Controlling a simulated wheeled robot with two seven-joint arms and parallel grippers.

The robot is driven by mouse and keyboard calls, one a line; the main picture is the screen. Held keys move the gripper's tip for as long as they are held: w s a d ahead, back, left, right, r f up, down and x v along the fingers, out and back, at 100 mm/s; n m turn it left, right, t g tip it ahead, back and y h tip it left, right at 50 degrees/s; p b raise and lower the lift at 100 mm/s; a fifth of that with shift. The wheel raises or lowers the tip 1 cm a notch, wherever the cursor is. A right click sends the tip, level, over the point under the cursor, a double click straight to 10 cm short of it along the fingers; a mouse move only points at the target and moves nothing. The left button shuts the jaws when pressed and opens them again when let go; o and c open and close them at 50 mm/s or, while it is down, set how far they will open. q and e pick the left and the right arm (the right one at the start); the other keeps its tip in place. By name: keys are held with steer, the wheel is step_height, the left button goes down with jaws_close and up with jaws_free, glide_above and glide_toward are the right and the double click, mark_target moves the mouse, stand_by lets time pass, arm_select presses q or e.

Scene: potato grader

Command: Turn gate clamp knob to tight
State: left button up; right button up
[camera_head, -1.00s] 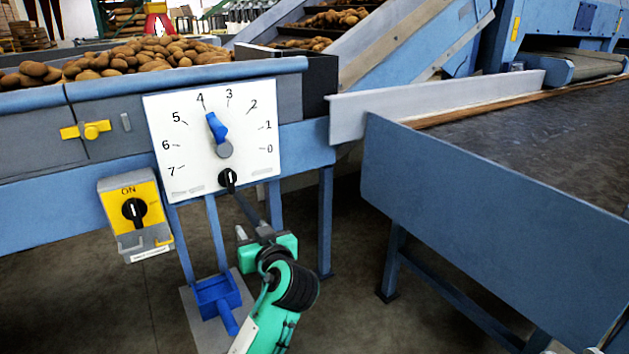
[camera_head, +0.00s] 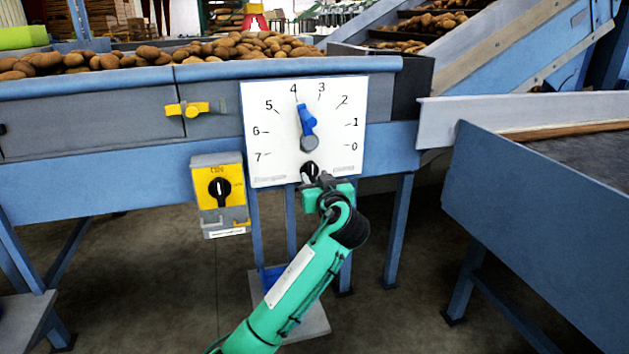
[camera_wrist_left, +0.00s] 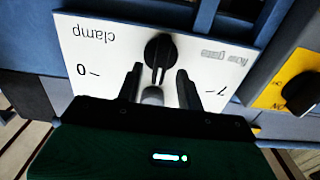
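The black gate clamp knob (camera_head: 310,171) sits at the bottom edge of the white dial plate (camera_head: 268,140). Its white line points close to upright in the head view. In the left wrist view the knob (camera_wrist_left: 160,52) lies just ahead of my left gripper (camera_wrist_left: 158,82), between its two spread fingers. Whether the fingers touch it cannot be told. My left gripper (camera_head: 325,184) shows green just below the knob in the head view. My right gripper is not seen.
A yellow switch box (camera_head: 208,205) with a black rotary switch hangs left of the plate. A yellow latch (camera_head: 188,109) is on the hopper wall above it. A blue conveyor side wall (camera_head: 540,205) stands at the right.

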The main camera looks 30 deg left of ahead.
arm_select(q)
steer(key=shift+x, duration=0.9)
steer(key=shift+c, duration=0.3)
jaws_close()
